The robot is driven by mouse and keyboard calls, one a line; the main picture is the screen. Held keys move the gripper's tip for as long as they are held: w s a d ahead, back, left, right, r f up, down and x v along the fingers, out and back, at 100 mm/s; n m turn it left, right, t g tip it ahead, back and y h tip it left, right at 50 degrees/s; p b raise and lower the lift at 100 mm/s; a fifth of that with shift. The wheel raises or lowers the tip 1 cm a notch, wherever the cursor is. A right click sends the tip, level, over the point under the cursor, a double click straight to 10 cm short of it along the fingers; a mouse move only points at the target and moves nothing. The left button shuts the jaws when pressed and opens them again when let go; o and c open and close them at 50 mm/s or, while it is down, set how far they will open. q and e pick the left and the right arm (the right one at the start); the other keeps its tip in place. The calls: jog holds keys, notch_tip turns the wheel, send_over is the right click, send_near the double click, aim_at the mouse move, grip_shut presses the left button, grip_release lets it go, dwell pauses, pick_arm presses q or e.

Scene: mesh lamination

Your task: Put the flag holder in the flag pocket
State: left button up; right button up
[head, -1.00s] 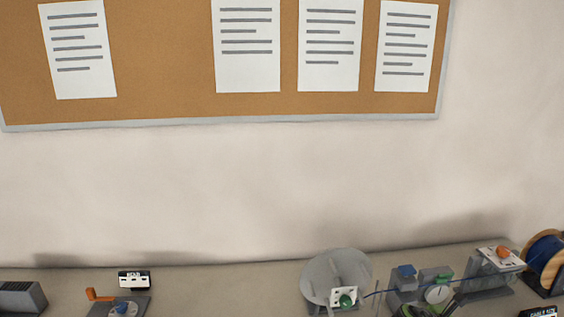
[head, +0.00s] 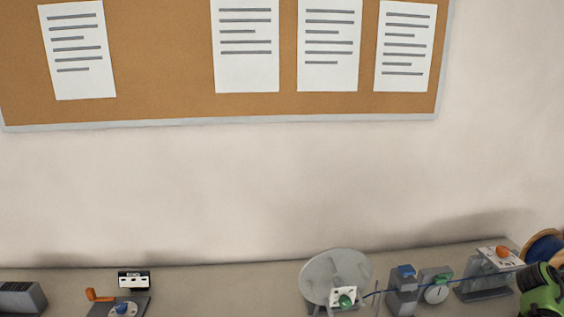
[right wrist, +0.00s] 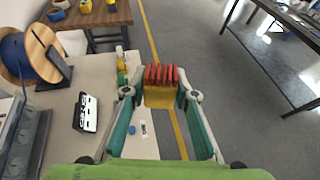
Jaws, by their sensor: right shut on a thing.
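My right gripper (right wrist: 159,92) is shut on a yellow block with several red upright slats, which I take to be the flag holder (right wrist: 161,98). The holder sits between the two fingertips, past the bench edge and above the floor in the right wrist view. In the head view only a green part of my right arm (head: 541,296) shows at the lower right corner; its fingers and the holder are out of that picture. My left gripper is not in view. I cannot make out the flag pocket for certain in either view.
A wooden-sided spool of blue cable (right wrist: 30,52) and a black-and-white sign (right wrist: 87,112) stand on the bench. Small yellow and white items (right wrist: 122,66) sit along its edge. A blue cable runs past a grey disc (head: 322,275). Open grey floor (right wrist: 225,75) lies right of the bench.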

jog(key=s+d+r, duration=0.4)
jog(key=r, duration=0.2)
jog(key=w+a+r+n+t, duration=0.1)
jog(key=w+a+r, duration=0.1)
jog(key=a, duration=0.6)
jog(key=w+a+r+n+t, duration=0.1)
jog(key=w+a+r+t, duration=0.1)
jog(key=a, duration=0.5)
jog(key=w+a+r+n+t, duration=0.1)
jog(key=w+a+r+n, duration=0.15)
jog(key=a, duration=0.55)
jog(key=s+a+f+n+t+y, duration=0.1)
jog(key=s+a+f+n+t, duration=0.15)
jog(key=a, duration=0.55)
jog(key=s+a+f+n+t+y, duration=0.1)
jog(key=s+a+f+t, duration=0.1)
jog(key=s+a, duration=0.35)
jog(key=s+a+f+n+t+y, duration=0.1)
jog(key=s+a+f+t, duration=0.1)
jog(key=a, duration=0.8)
jog(key=a+f, duration=0.2)
jog(key=a, duration=1.3)
notch_tip(320, 180, down, 12)
jog(key=b, duration=1.2)
jog(key=shift+d+f, duration=0.15)
jog(key=shift+f, duration=0.05)
